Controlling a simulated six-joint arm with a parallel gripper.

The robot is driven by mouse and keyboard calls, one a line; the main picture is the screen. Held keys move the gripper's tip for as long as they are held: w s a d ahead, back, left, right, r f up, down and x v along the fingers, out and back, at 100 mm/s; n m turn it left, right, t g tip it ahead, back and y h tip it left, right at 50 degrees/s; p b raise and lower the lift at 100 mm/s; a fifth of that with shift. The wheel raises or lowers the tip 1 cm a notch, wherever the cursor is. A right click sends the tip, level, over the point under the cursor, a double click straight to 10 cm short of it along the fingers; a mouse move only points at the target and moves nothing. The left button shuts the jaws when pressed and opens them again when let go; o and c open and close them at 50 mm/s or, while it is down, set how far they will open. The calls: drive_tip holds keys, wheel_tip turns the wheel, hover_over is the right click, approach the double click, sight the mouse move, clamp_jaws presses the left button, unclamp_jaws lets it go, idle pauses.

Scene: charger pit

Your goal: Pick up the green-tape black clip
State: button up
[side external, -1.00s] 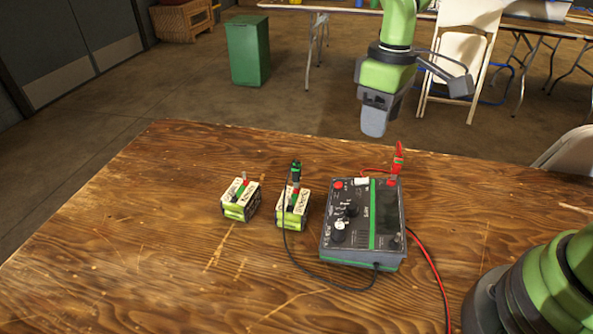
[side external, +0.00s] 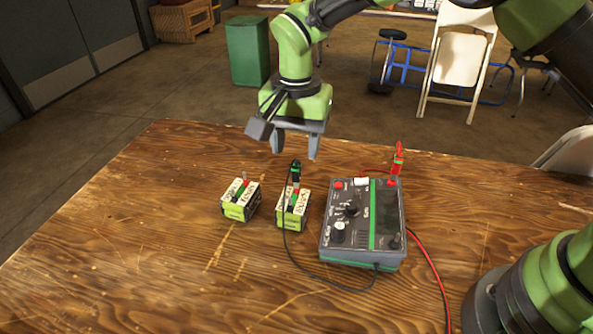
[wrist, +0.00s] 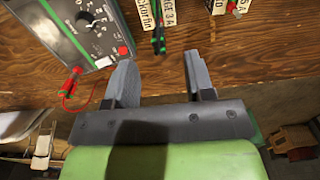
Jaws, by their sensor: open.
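The black clip (side external: 295,171) with green tape stands roughly upright at the back of the right battery block (side external: 291,212), its black cable running forward to the charger (side external: 335,252). I cannot tell whether it bites a terminal. In the wrist view the clip (wrist: 158,36) hangs down from the top edge, in line with the gap between my fingers. My gripper (side external: 295,149) is open and empty, pointing down above and just behind the clip. In the wrist view my gripper (wrist: 160,62) shows both fingers apart, with no contact on the clip.
A red clip (side external: 398,159) stands behind the charger's right side; its red cable runs by the charger. A second battery block (side external: 240,199) sits left of the first. The wooden table (side external: 130,220) is bare on the left. A green bin (side external: 249,50) stands on the floor beyond.

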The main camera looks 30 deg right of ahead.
sight(296, 164)
wheel_tip(296, 164, down, 5)
drive_tip(key=shift+f, duration=0.1)
drive_tip(key=c, duration=0.8)
wheel_tip(296, 164, up, 10)
drive_tip(key=shift+r, duration=0.1)
idle(0.3)
